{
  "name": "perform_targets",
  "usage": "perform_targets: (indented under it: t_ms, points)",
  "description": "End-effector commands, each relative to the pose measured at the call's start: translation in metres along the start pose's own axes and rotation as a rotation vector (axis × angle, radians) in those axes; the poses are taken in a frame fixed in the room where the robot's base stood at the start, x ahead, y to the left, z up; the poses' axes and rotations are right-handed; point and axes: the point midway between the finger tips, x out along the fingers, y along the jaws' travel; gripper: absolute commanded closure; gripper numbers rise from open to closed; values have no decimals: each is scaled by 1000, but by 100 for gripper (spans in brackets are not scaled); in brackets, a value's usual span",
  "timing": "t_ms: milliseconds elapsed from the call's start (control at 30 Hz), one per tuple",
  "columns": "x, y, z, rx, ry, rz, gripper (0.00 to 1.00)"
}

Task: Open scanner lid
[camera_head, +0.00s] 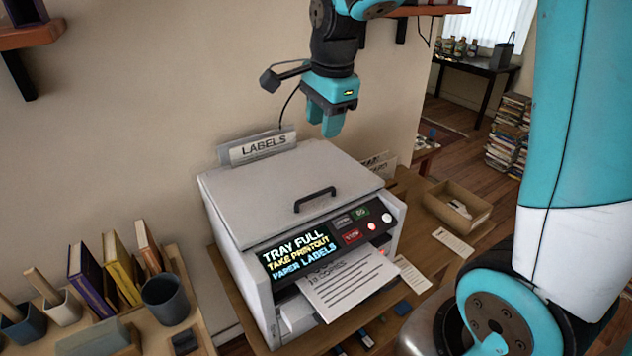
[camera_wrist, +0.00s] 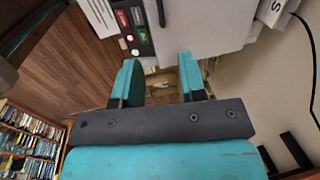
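The scanner is a light grey box with its flat lid (camera_head: 265,190) shut. A black bar handle (camera_head: 315,199) sits at the lid's front edge. The front display (camera_head: 297,250) reads "TRAY FULL TAKE PRINTOUT PAPER LABELS". A printed sheet (camera_head: 350,287) sticks out of the front slot. My gripper (camera_head: 326,128) hangs above the lid's rear right side, fingers down, apart from the lid and handle. In the wrist view, its fingers (camera_wrist: 158,78) are spread with nothing between them; part of the lid (camera_wrist: 205,22) and the handle (camera_wrist: 161,12) show at the top.
A "LABELS" sign (camera_head: 262,147) stands behind the lid. Coloured buttons (camera_head: 352,236) sit beside the display. A cardboard box (camera_head: 440,207) and loose paper slips lie to the right. Books (camera_head: 122,265) and a dark cup (camera_head: 165,298) stand at the left.

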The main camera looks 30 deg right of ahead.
Motion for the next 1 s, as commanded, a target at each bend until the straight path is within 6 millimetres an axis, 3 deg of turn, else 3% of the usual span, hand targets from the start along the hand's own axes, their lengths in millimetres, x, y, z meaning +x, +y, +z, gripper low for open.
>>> perform_targets:
  t_ms: [167, 700, 1000]
  points:
    - [20, -1, -2, 26, 4, 6, 62]
    - [138, 0, -2, 20, 2, 7, 62]
    - [170, -1, -2, 20, 2, 1, 62]
